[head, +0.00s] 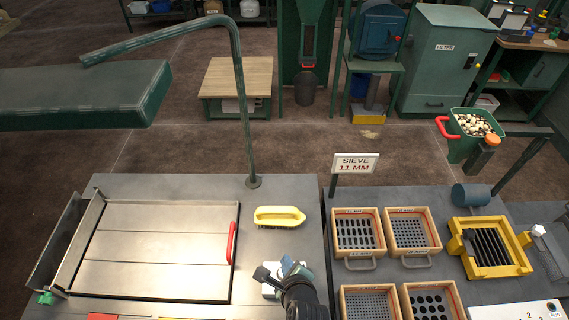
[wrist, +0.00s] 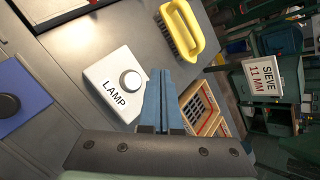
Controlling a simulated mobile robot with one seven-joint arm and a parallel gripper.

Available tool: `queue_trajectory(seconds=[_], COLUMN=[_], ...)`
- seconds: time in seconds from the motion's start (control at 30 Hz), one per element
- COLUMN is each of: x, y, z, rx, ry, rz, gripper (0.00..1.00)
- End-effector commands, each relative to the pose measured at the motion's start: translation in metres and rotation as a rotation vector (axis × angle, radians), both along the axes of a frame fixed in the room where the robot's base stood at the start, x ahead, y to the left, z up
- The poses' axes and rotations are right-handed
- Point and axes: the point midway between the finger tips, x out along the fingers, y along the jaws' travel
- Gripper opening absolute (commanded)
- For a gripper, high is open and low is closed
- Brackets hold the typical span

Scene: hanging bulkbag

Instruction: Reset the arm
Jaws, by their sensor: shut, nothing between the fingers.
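My gripper (head: 288,266) is over the front part of the grey bench, at the bottom middle of the head view. In the wrist view its blue fingers (wrist: 158,88) are together with nothing between them. A white box marked LAMP with a round white knob (wrist: 130,81) lies just left of the fingertips in the wrist view. In the head view my gripper mostly hides this box. I cannot tell the exact gap between fingertips and box, but no contact shows.
A yellow brush (head: 279,216) lies behind my gripper. A metal tray with a red handle (head: 232,243) is to the left. Wooden-framed sieves (head: 358,232) and a SIEVE 11 MM sign (head: 355,163) stand to the right. A bent green pole (head: 246,120) rises from the bench.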

Motion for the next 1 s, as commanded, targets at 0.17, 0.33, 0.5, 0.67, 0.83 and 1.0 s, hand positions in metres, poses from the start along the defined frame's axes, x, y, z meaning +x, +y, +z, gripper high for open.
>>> queue_trajectory(seconds=[0.17, 0.33, 0.5, 0.67, 0.83, 1.0], x=[0.000, 0.036, 0.094, 0.118, 0.105, 0.050], y=[0.000, 0.007, 0.016, 0.017, 0.013, 0.008], z=[0.000, 0.042, 0.150, 0.272, 0.402, 0.517], rx=[0.000, -0.107, -0.412, -0.790, -1.260, -1.774], ry=[0.000, -0.135, -0.429, -0.701, -0.931, -1.054], rz=[0.000, 0.091, 0.256, 0.343, 0.332, 0.200], gripper=[0.00, 0.00, 0.00, 0.00, 0.00, 0.00])
